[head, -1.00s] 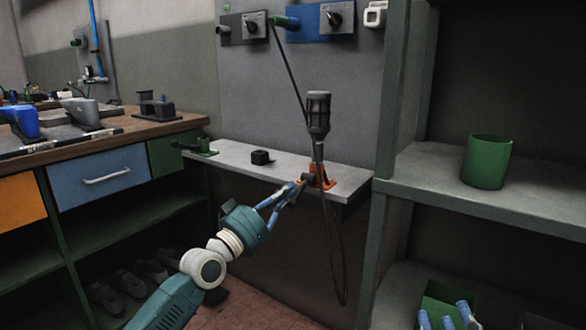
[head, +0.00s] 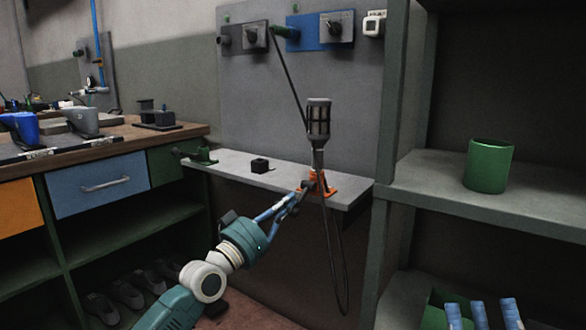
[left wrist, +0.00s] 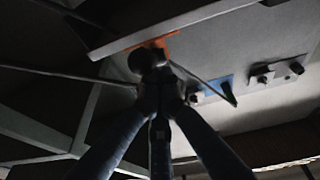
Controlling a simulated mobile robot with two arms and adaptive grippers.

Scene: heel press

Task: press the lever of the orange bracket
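The orange bracket (head: 329,188) sits on the right end of the narrow grey shelf, under an upright caged lamp. In the left wrist view its orange part (left wrist: 160,44) shows behind a dark rounded piece, perhaps the lever end. My left gripper (head: 299,192) reaches up from the lower left, its blue fingers drawn together, tips at the bracket's front left. In the left wrist view the fingers (left wrist: 160,95) converge just below the dark piece; whether they touch is unclear. My right gripper (head: 481,306) shows at the bottom right, fingers spread, empty and away from the bracket.
The caged lamp (head: 319,120) stands above the bracket, its dark cable looping below the shelf (head: 228,160). A small black block (head: 260,165) lies on the shelf. A green cup (head: 488,166) stands on the right rack. A green bin (head: 436,312) is behind my right gripper.

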